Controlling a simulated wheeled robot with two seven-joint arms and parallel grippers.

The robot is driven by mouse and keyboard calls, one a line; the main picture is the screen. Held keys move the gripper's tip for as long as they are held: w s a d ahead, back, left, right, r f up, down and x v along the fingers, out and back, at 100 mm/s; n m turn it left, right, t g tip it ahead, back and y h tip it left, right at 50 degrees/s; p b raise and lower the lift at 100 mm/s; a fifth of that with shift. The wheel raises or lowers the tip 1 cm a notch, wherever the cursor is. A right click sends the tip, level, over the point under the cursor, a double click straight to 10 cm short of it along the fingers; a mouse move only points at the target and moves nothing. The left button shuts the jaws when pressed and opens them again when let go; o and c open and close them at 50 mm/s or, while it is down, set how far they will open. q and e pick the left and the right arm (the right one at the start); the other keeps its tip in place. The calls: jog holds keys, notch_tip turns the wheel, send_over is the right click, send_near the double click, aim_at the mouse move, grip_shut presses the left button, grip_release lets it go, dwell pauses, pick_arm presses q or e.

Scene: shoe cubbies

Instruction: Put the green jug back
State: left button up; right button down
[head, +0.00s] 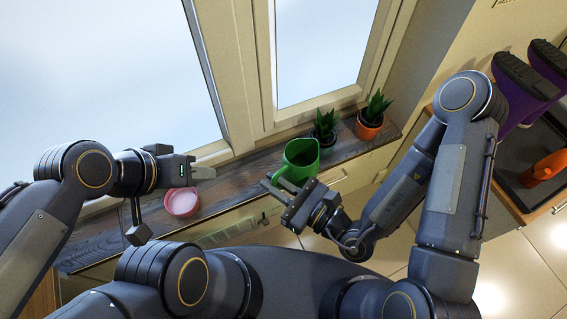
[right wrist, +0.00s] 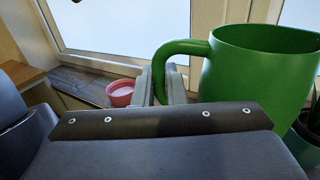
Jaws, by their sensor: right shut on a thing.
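The green jug (head: 299,160) is at the front of the dark wooden window sill, its open top facing up. My right gripper (head: 283,187) is shut on its handle. In the right wrist view the handle (right wrist: 176,48) passes between the two grey fingers (right wrist: 161,85), and the jug's body (right wrist: 258,70) is to the right, roughly upright. I cannot tell whether its base touches the sill. My left gripper (head: 211,162) is empty, its fingers apart, above the left part of the sill.
A pink cup (head: 182,202) stands on the sill (head: 238,175), below my left gripper. Two potted plants, one in a dark green pot (head: 325,136) and one in an orange pot (head: 369,127), stand right of the jug. Purple boots (head: 522,88) and an orange bottle (head: 545,167) are far right.

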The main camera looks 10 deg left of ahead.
jog(key=shift+n+g+y, duration=0.3)
jog(key=shift+n+g, duration=0.1)
jog(key=shift+g, duration=0.3)
jog(key=shift+w+a+f+b, duration=0.85)
jog(key=shift+w+f+b, duration=0.65)
jog(key=shift+f, duration=0.7)
jog(key=shift+w+a+f+b, duration=0.8)
jog(key=shift+w+f+b, duration=0.25)
jog(key=shift+w+f, duration=0.9)
jog(key=shift+w+a+f+b, duration=0.85)
jog(key=shift+w+f+b, duration=0.55)
jog(key=shift+f, duration=1)
jog(key=shift+f, duration=0.2)
jog(key=c, duration=1.5)
grip_release()
